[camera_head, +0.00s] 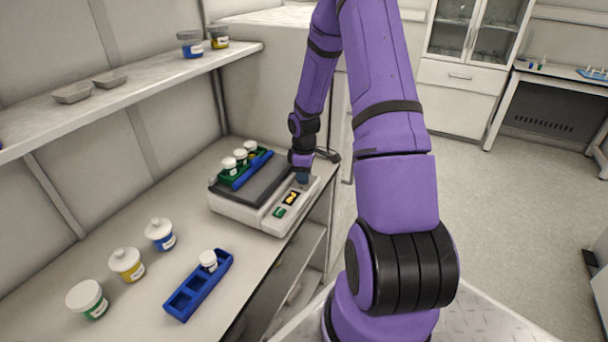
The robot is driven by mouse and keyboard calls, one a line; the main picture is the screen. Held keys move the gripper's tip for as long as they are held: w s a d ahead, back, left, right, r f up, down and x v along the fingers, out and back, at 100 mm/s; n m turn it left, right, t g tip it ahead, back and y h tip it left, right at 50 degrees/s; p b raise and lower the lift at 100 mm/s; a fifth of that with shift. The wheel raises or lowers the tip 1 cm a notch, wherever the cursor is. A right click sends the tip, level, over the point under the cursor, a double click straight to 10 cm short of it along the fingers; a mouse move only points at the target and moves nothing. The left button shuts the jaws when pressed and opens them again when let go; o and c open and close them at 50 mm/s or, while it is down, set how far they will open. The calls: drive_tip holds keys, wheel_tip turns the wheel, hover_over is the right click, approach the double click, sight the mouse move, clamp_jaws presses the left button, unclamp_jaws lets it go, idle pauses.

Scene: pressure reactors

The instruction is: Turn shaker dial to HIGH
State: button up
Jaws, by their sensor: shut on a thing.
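The shaker (238,210) is a light grey box with a dark top plate, standing at the far end of the counter. Its front panel carries a green button (280,212) and a small yellow-on-black display (292,198). My gripper (302,180) reaches down to the right end of this panel and is shut on the dial there. The dial is hidden by the fingers, so its setting cannot be read. A rack with several white-lidded jars (240,158) sits on the shaker's top.
A blue rack (199,286) holding one jar (208,261) lies on the near counter. Loose jars stand left of it: blue (160,235), yellow (127,264), green (88,300). A wall shelf (150,82) with jars and trays runs above. The counter's front edge is close to the shaker.

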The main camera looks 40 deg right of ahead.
drive_tip(key=m, duration=1)
drive_tip(key=shift+m, duration=0.3)
idle(0.4)
drive_tip(key=o, duration=0.6)
